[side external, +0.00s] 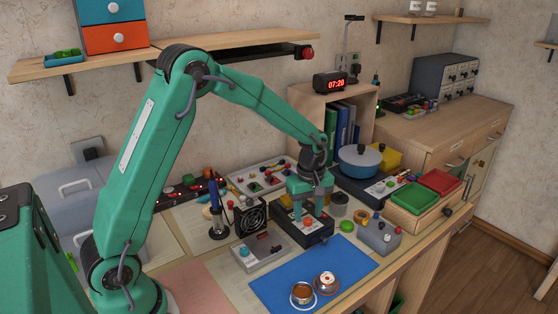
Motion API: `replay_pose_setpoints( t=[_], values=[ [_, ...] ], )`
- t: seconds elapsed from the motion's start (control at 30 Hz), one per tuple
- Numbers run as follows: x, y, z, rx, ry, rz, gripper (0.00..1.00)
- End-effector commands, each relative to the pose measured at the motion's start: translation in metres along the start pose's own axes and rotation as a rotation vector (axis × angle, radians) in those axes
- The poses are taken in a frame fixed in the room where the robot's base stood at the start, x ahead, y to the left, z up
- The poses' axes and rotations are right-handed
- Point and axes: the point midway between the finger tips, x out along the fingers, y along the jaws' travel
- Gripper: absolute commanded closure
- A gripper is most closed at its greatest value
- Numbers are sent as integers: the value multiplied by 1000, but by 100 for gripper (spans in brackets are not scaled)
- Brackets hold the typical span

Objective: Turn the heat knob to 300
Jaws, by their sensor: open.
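A dark box (318,237) stands on the bench just behind the blue mat, with a small orange-red knob (307,221) on it; it may be the heat knob. My gripper (309,211) points down over this box, with its green fingers apart. The knob shows between and just below the fingertips. I cannot tell whether the fingers touch it. The dial marks, the number 300 and the knob's setting are too small to read. Part of the box is hidden behind the gripper.
A grey box with several knobs (378,238) is to the right. The blue mat (290,276) holds two cups. A blue pot (360,160) stands behind.

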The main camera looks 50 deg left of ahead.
Motion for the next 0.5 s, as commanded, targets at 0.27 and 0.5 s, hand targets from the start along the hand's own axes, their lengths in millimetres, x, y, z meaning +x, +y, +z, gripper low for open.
replay_pose_setpoints(
  t=[0.27,0.5],
  values=[
    [15,0,0,0,0,0,57],
    [15,0,0,0,0,0,57]
  ],
)
